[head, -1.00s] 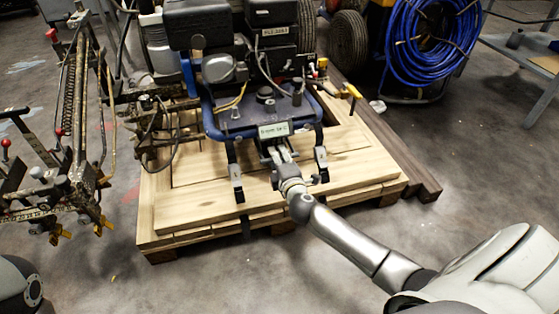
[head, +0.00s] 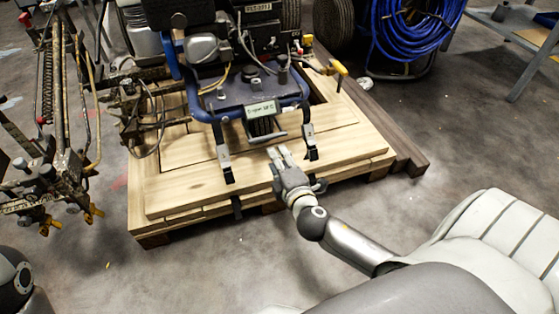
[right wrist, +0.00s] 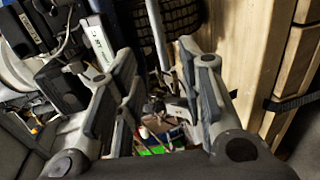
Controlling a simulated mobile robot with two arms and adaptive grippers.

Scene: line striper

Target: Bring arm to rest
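My right gripper (head: 278,156) is in the middle of the head view, over the front part of the wooden pallet (head: 190,195). It is just in front of the blue-framed line striper (head: 245,90) and its front handle bar (head: 267,138), with a small gap visible. In the right wrist view the two fingers (right wrist: 167,105) stand apart with nothing gripped between them. The right arm reaches in from the lower right. My left gripper is not in view.
A rusty machine with levers (head: 60,120) stands at the left, close to the pallet. A blue hose coil (head: 415,30) is at the back right, and a metal table (head: 515,30) at the right edge. The concrete floor (head: 440,150) right of the pallet is clear.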

